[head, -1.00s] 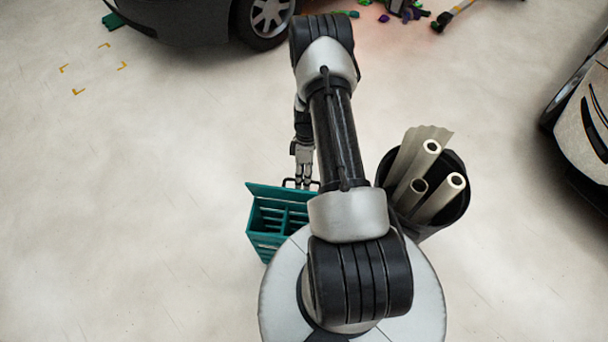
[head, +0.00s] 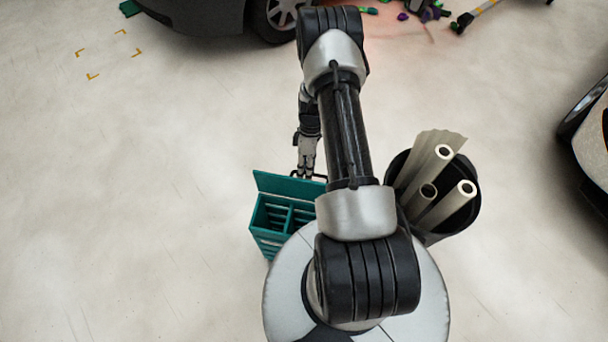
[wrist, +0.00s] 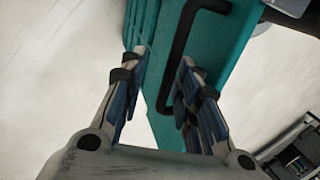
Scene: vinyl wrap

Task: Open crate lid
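The teal crate (head: 262,238) stands on the floor left of my base, with divided compartments showing inside. Its lid (head: 275,184) stands raised along the crate's far edge. A black handle (head: 318,178) shows at the lid's right part. My gripper (head: 306,170) hangs over the far side of the lid, by the handle. In the wrist view, the fingers of my gripper (wrist: 163,65) are apart, with the teal lid (wrist: 225,45) and the black bar handle (wrist: 177,60) showing between and beyond them. I cannot tell whether the fingers touch the lid.
A black bin (head: 470,222) with several upright rolls stands right of my arm. A dark car (head: 200,20) is at the far left and a light car (head: 592,145) at the right edge. The floor left of the crate (head: 120,200) is clear.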

